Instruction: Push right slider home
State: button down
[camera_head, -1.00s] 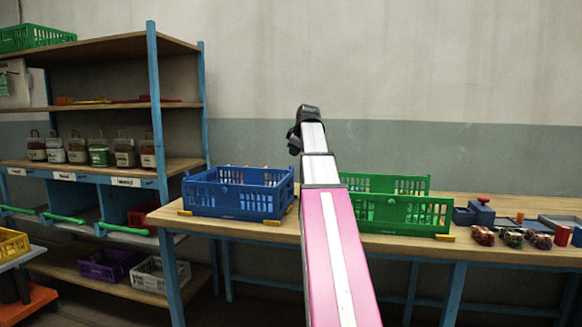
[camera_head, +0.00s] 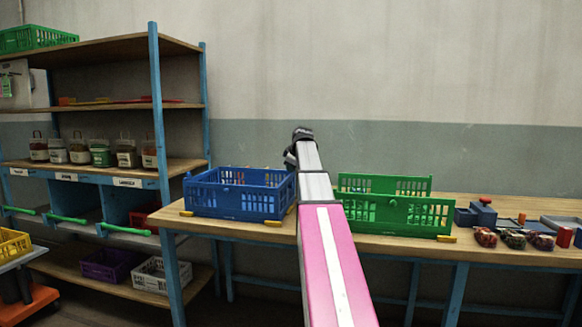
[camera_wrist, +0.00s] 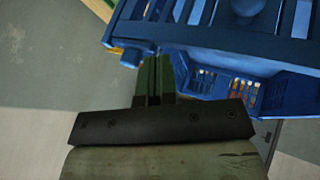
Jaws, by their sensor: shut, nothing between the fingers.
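No part that I can surely call the right slider shows in either view. My gripper shows in the wrist view (camera_wrist: 153,62) as two dark fingers lying together, shut and empty. The fingertips are close to the lower left edge of the blue crate (camera_wrist: 205,50); I cannot tell whether they touch it. In the head view the blue crate (camera_head: 216,199) stands on the bench, with the end of my arm beside its upper right corner. My fingers are mostly hidden there behind my own arm.
The wooden bench (camera_head: 395,242) also holds a green crate (camera_head: 385,212), small sacks (camera_head: 513,239) and a blue-grey fixture (camera_head: 476,214). Yellow-orange pieces (camera_head: 272,222) sit at the crates' lower corners. A shelf (camera_head: 80,163) with jars stands at left.

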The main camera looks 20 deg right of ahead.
jog(key=shift+w+d, duration=0.35)
jog(key=shift+w, duration=0.15)
jog(key=shift+w+d, duration=0.6)
jog(key=shift+w, duration=0.3)
jog(key=s+a+r, duration=0.1)
jog(key=s+r, duration=0.7)
jog(key=s, duration=0.1)
jog(key=shift+s+a, duration=0.15)
jog(key=shift+a, duration=0.25)
